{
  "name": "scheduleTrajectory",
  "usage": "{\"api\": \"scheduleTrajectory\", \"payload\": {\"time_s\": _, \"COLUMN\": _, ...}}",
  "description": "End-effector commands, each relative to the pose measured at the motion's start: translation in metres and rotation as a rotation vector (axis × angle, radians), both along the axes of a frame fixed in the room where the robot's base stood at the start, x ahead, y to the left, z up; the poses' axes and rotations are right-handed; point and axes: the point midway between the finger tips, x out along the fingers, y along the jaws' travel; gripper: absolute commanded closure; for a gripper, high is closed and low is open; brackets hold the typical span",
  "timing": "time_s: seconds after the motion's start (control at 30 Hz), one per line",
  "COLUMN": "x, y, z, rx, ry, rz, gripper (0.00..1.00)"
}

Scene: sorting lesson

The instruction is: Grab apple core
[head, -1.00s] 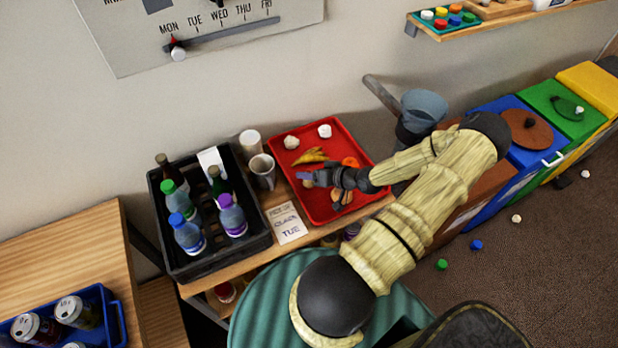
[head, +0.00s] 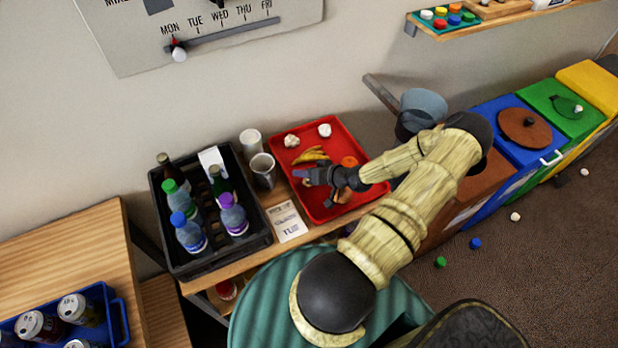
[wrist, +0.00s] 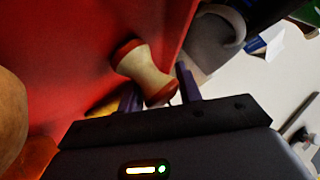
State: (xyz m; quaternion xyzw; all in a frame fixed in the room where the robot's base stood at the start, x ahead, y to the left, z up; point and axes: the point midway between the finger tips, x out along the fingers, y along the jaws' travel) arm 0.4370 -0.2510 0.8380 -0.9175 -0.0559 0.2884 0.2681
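The apple core (wrist: 145,72), pale with red ends, shows in the wrist view against the red tray (wrist: 65,60). My gripper (wrist: 160,88) is open, its two purple fingers apart with the near end of the core between their tips. I cannot tell whether either finger touches it. In the head view my gripper (head: 299,174) is low over the left part of the red tray (head: 318,212), and I cannot make out the core there.
A yellow banana peel (head: 311,154), an orange piece (head: 349,161) and white crumpled bits (head: 291,141) lie in the tray. Cups (head: 263,171) and a black bottle crate (head: 262,239) stand to its left. Lidded bins (head: 524,127) stand at right.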

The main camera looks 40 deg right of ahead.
Motion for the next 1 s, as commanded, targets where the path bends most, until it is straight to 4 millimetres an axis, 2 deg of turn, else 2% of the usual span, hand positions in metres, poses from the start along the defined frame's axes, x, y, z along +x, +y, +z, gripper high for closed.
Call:
{"api": "scheduleTrajectory", "payload": {"time_s": 0.47, "x": -0.001, "y": 0.0, "z": 0.001, "rx": 0.001, "ry": 0.004, "rz": 0.0, "gripper": 0.88}}
{"api": "scheduleTrajectory", "payload": {"time_s": 0.57, "x": -0.001, "y": 0.0, "z": 0.007, "rx": 0.0, "ry": 0.004, "rz": 0.0, "gripper": 0.97}}
{"api": "scheduleTrajectory", "payload": {"time_s": 0.73, "x": -0.001, "y": 0.0, "z": 0.028, "rx": -0.003, "ry": 0.002, "rz": 0.001, "gripper": 0.97}}
{"api": "scheduleTrajectory", "payload": {"time_s": 1.0, "x": -0.001, "y": 0.0, "z": 0.075, "rx": -0.003, "ry": 0.002, "rz": 0.001, "gripper": 0.97}}
